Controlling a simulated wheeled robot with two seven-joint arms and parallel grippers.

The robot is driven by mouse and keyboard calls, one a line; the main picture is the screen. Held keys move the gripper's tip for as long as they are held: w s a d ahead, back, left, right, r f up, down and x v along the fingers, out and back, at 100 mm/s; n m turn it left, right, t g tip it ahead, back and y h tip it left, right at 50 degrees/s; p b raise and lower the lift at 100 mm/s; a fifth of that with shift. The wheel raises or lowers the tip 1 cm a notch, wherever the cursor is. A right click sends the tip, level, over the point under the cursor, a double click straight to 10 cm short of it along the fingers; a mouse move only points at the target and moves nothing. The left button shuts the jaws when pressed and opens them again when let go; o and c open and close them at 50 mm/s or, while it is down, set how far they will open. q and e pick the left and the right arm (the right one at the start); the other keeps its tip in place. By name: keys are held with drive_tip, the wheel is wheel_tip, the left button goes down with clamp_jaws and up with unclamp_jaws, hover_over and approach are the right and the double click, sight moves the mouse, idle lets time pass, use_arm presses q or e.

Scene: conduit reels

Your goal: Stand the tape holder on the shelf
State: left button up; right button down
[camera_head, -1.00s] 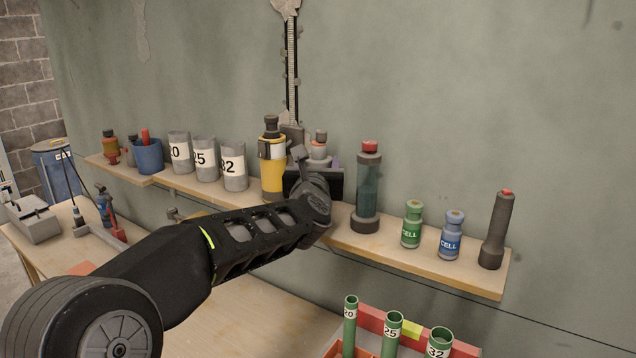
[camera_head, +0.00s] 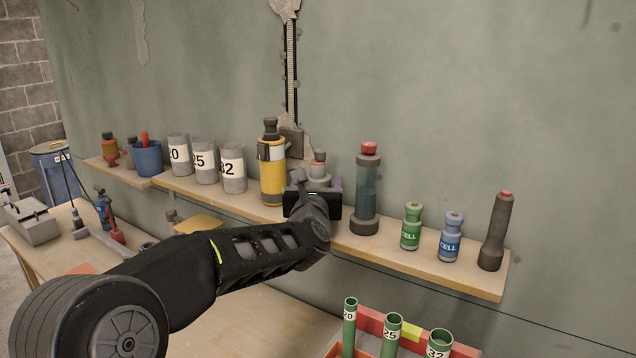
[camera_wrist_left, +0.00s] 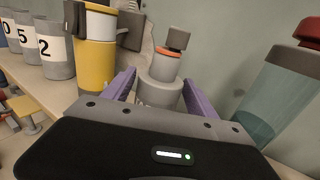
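The tape holder appears to be the grey cylinder (camera_head: 319,168) with an orange band and dark grey cap. It also shows upright in the left wrist view (camera_wrist_left: 162,88). My left gripper (camera_head: 318,190) is closed around it, with purple fingers on both sides (camera_wrist_left: 160,98). The holder is over the wooden shelf (camera_head: 420,260), between the yellow canister (camera_head: 272,170) and the teal clear cylinder (camera_head: 367,192). My gripper hides its base, so I cannot tell whether it touches the shelf. My right gripper is not in view.
Grey numbered cups (camera_head: 205,162) stand left of the yellow canister. Green (camera_head: 411,228) and blue (camera_head: 451,238) cell bottles and a dark torch (camera_head: 496,232) stand at right. A red rack with green tubes (camera_head: 391,335) is below.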

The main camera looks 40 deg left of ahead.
use_arm(q)
drive_tip(key=shift+o, duration=0.6)
drive_tip(key=shift+s+d, duration=0.2)
drive_tip(key=shift+s, duration=0.1)
drive_tip(key=b+v, duration=0.3)
drive_tip(key=v, duration=0.8)
drive_tip(key=shift+s+d, duration=0.1)
